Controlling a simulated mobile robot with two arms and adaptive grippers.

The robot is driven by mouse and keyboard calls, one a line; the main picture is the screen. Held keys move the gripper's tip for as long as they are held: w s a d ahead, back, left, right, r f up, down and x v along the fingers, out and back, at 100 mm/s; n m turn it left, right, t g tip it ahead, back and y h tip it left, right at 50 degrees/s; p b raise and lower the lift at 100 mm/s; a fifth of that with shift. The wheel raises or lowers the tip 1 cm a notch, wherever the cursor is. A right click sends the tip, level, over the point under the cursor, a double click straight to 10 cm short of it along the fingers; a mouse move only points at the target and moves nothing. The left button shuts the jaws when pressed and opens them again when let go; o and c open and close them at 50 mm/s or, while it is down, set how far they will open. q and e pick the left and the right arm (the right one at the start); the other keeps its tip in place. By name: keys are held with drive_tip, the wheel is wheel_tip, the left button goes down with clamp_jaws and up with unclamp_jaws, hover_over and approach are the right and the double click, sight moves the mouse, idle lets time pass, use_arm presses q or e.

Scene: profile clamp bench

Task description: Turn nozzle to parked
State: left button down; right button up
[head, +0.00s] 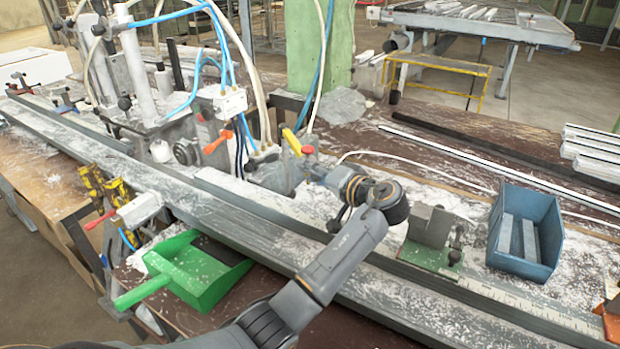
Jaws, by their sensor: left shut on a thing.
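My left gripper (318,171) reaches in over the profile rail from the lower middle, its fingers pointing left. It is shut at a small grey fitting that has a red knob (307,150) and a yellow lever (291,141) on top. This fitting appears to be the nozzle, at the right end of the clamp machine. The yellow lever stands tilted, leaning up and to the left. The fingertips and the exact grip are small and partly hidden by the fitting. My right gripper is not in view.
A blue bin (526,262) and a grey block on a green base (430,226) stand right of my wrist. A green dustpan (190,283) lies front left. A long grey rail (240,236) crosses the bench. Hoses hang above the machine, and white chips cover the bench.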

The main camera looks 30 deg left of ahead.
use_arm(q)
drive_tip(key=shift+w+d, duration=0.25)
drive_tip(key=shift+w, duration=0.05)
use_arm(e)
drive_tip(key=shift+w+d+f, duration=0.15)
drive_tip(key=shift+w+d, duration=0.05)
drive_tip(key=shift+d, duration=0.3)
use_arm(q)
drive_tip(key=c, duration=1.3)
unclamp_jaws()
drive_tip(key=shift+o, duration=1.1)
drive_tip(key=shift+w+a, duration=0.1)
drive_tip(key=shift+a, duration=0.05)
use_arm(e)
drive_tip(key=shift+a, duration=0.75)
use_arm(q)
drive_tip(key=shift+d, duration=0.2)
drive_tip(key=v, duration=1.1)
drive_tip(key=shift+d, duration=0.35)
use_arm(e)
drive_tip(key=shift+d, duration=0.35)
